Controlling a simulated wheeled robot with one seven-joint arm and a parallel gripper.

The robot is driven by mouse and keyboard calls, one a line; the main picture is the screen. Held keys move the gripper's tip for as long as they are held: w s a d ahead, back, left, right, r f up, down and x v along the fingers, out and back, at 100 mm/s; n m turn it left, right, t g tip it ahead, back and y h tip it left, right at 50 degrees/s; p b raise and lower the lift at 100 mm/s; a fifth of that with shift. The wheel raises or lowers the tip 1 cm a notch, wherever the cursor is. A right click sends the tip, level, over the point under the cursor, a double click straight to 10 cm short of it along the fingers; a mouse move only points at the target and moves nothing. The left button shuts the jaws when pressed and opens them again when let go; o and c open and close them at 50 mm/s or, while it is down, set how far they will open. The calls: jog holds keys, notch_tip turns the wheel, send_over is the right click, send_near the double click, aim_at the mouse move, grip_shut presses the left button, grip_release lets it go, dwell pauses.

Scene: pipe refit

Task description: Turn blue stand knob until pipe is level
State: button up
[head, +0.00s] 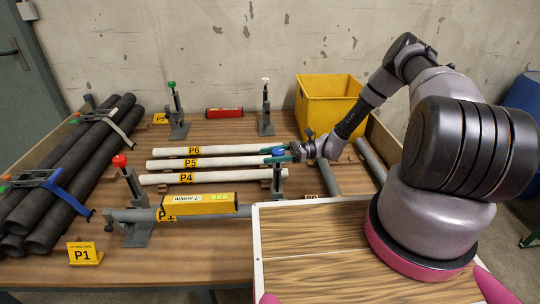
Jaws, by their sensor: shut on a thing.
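The blue knob (279,151) sits on top of a grey stand (278,182) right of centre. My gripper (284,154) reaches in from the right, and its green-tipped fingers are shut on the knob, hiding part of it. A grey pipe (130,215) lies in front, its left part on a grey stand with a red knob (119,160). A yellow spirit level (199,204) rests along the pipe. The pipe looks close to level, but the vial is too small to read. The pipe's right end is hidden behind the wooden board.
White pipes labelled P4, P5 and P6 (195,163) lie behind. Black pipes (60,180) are stacked at left with clamps. A yellow bin (328,100), a red case (225,112), and stands with green (172,85) and white (265,80) knobs are at the back.

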jog(key=n+g+h, duration=0.3)
jog(key=n+g, duration=0.1)
jog(key=g, duration=0.1)
jog(key=s+d+n+g+h, duration=0.1)
jog(key=n+g+h, duration=0.3)
jog(key=s+d+n+g+h, duration=0.1)
jog(key=n+g+h, duration=0.3)
jog(key=g, duration=0.1)
jog(key=shift+s+g, duration=0.15)
jog(key=shift+g, duration=0.15)
jog(key=shift+n+h, duration=0.3)
jog(key=o, duration=1.4)
jog(key=shift+c, duration=0.2)
notch_tip(320, 180, up, 10)
